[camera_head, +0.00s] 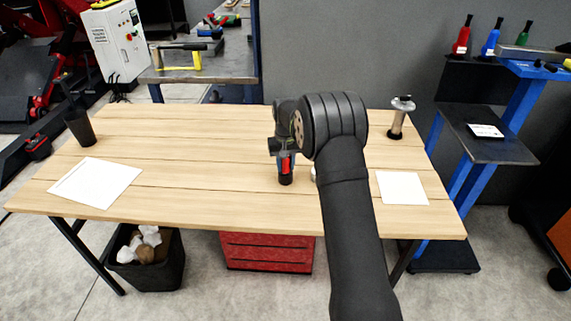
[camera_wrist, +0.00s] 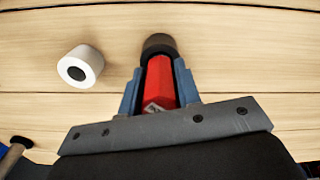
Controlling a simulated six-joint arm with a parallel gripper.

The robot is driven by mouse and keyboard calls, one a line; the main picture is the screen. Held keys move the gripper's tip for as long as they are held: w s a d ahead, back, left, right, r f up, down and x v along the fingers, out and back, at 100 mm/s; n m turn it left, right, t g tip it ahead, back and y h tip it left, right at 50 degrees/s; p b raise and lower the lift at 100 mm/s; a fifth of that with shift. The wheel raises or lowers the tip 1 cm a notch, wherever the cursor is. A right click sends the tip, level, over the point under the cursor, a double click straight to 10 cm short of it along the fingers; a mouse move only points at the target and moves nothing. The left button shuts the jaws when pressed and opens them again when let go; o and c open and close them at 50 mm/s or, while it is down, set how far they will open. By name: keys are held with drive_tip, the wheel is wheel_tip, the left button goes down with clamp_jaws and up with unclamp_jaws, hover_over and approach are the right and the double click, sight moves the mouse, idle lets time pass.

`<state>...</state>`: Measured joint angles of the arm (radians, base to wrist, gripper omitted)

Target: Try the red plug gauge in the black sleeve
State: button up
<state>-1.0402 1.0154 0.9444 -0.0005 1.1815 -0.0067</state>
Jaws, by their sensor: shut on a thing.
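My gripper (camera_head: 285,157) is above the middle of the wooden table, and its blue fingers (camera_wrist: 157,72) are shut on the red plug gauge (camera_wrist: 159,88). The gauge also shows in the head view (camera_head: 286,166), pointing down. The black sleeve (camera_wrist: 158,43) is at the far end of the gauge in the wrist view, and low under it in the head view (camera_head: 286,180). The gauge's tip is hidden at the sleeve, so I cannot tell how far in it is. The two look lined up.
A white ring with a dark hole (camera_wrist: 81,68) lies left of the sleeve in the wrist view. White sheets lie left (camera_head: 95,183) and right (camera_head: 402,188) on the table (camera_head: 190,150). A black cup (camera_head: 79,127) stands at the left, a metal-topped piece (camera_head: 397,122) at the back right.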

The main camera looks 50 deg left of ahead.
drive_tip(key=shift+r, duration=0.1)
drive_tip(key=shift+r, duration=3.7)
